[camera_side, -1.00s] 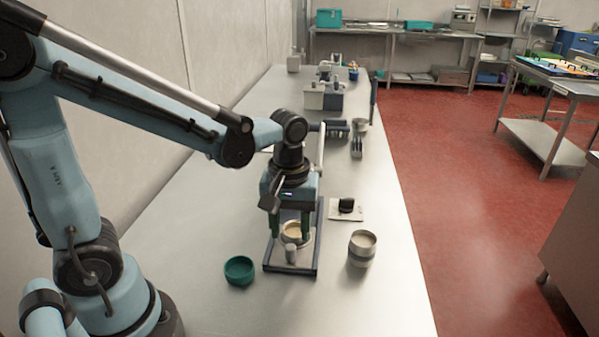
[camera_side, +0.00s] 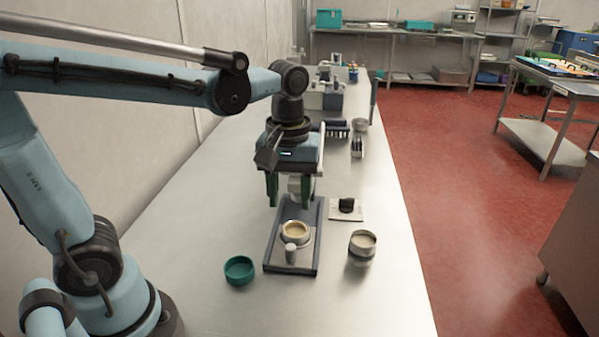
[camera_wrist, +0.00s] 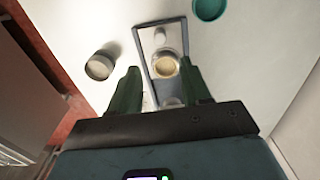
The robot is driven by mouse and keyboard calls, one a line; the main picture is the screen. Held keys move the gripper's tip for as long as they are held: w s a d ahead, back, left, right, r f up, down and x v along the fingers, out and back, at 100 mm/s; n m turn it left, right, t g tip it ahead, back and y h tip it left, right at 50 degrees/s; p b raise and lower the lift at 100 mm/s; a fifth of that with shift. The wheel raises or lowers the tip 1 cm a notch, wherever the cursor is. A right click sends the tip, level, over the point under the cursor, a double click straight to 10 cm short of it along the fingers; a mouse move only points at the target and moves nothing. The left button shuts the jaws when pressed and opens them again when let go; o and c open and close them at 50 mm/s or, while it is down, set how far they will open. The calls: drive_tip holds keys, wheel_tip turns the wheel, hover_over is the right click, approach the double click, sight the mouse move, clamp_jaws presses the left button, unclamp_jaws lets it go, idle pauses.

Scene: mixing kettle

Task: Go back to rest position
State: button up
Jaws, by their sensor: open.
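My gripper (camera_side: 291,190) has green fingers that stand apart with nothing between them. It hangs in the air above the dark-framed stand (camera_side: 272,262). A small round cup with a tan top (camera_side: 295,232) sits on the stand, below the fingertips and clear of them. In the wrist view the same cup (camera_wrist: 165,66) shows just beyond the gap between the fingers (camera_wrist: 163,80). A small pale knob-like piece (camera_side: 291,253) stands in front of the cup.
A green bowl (camera_side: 239,270) lies left of the stand. A metal cup (camera_side: 362,247) stands to its right. A white plate with a black item (camera_side: 346,208) lies behind that cup. Grey equipment (camera_side: 325,97) stands farther back. The near steel table (camera_side: 375,305) is bare.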

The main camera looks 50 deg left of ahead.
drive_tip(key=shift+r, duration=0.45)
drive_tip(key=m+t, duration=0.2)
drive_tip(key=s+a+f+m+t, duration=0.1)
drive_tip(key=m+t, duration=0.1)
drive_tip(key=m, duration=0.1)
drive_tip(key=f+m+t, duration=0.1)
drive_tip(key=m+t, duration=0.1)
drive_tip(key=m, duration=0.1)
drive_tip(key=shift+s+a+f+t, duration=0.2)
drive_tip(key=shift+s+a+t, duration=0.15)
drive_tip(key=shift+s+t, duration=0.05)
idle(0.4)
